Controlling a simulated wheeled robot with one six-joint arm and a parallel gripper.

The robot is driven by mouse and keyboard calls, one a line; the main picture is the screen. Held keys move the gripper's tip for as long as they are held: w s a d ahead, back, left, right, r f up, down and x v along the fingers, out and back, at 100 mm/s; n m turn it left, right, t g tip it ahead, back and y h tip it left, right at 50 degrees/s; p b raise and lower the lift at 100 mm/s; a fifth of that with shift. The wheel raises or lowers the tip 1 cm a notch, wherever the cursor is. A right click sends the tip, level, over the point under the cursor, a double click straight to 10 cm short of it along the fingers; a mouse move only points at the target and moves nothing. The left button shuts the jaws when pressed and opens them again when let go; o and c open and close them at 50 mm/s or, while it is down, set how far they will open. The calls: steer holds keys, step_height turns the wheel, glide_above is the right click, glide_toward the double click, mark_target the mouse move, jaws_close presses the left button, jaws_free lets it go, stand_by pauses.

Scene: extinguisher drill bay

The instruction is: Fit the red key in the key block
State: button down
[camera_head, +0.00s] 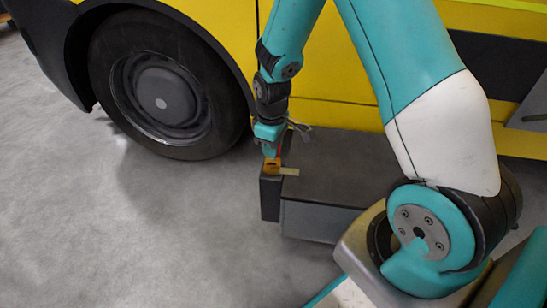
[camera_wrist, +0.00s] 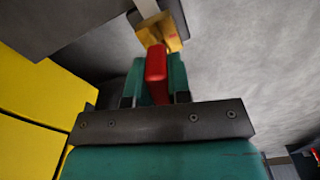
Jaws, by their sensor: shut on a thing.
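The red key (camera_wrist: 156,68) is held upright between the two teal fingers of my gripper (camera_wrist: 156,85) in the wrist view. In the head view my gripper (camera_head: 268,148) points down just above the gold key block (camera_head: 271,165), with only a sliver of red showing beside it. In the wrist view the key block (camera_wrist: 160,28) lies just beyond the key's far end. The two overlap there, and I cannot tell whether the key touches or enters the block. The block's opening is hidden.
The block is on a dark upright piece (camera_head: 270,198) at the left end of a dark grey box (camera_head: 345,165). A pale strip (camera_head: 289,171) lies beside it. A yellow vehicle (camera_head: 330,115) with a black wheel (camera_head: 165,90) stands behind. Grey floor (camera_head: 120,230) is clear at left.

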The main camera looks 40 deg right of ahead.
steer(key=shift+r+p, duration=1.95)
steer(key=shift+r, duration=0.05)
